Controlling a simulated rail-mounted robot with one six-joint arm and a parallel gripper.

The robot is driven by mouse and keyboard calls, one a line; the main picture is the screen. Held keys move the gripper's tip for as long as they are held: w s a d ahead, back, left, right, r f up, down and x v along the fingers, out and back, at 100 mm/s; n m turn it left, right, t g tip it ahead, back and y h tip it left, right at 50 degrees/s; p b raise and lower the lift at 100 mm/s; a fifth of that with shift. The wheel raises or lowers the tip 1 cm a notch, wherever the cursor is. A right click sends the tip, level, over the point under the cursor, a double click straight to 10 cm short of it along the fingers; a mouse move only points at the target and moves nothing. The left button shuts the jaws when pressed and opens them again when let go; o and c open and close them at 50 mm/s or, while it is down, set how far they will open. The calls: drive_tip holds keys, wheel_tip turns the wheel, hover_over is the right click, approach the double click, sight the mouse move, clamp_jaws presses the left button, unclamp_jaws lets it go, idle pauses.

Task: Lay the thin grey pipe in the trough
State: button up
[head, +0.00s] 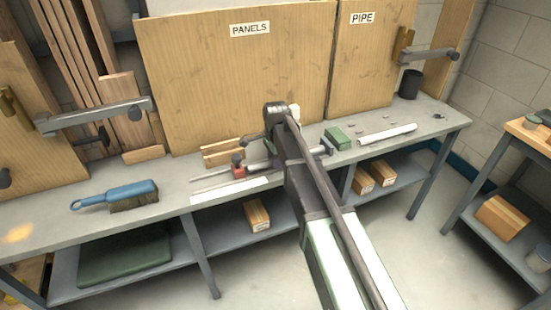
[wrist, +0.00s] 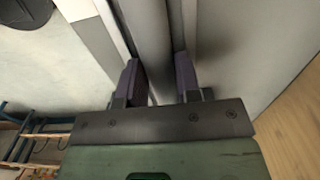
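A thin grey pipe (head: 210,176) lies along the bench left of my gripper, its left end bare and the rest partly hidden by the red-based fitting and my arm. A pale, narrow trough-like strip (head: 230,190) lies along the front edge of the bench. My gripper (head: 276,160) is low over the bench, largely hidden by my arm in the head view. In the wrist view its two dark fingers (wrist: 160,80) stand apart, with a long grey surface (wrist: 148,35) between them. I cannot tell whether they press on it.
A red-based fitting (head: 238,170) and a wooden block piece (head: 222,153) stand left of my gripper. A green box (head: 338,138) and a white length (head: 388,134) lie to the right. Upright panels (head: 235,80) close off the back.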

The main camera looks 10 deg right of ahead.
drive_tip(key=shift+o, duration=0.8)
wheel_tip(320, 180, up, 11)
drive_tip(key=p, duration=1)
drive_tip(key=shift+f, duration=0.1)
drive_tip(key=s+d+r+n+p, duration=0.1)
drive_tip(key=s+n, duration=0.6)
drive_tip(key=s, duration=0.5)
drive_tip(key=s+d+r+n+p, duration=0.2)
drive_tip(key=s+n, duration=0.6)
drive_tip(key=s, duration=0.4)
drive_tip(key=shift+s+d+n, duration=0.2)
drive_tip(key=shift+s+n, duration=0.1)
drive_tip(key=shift+s, duration=0.05)
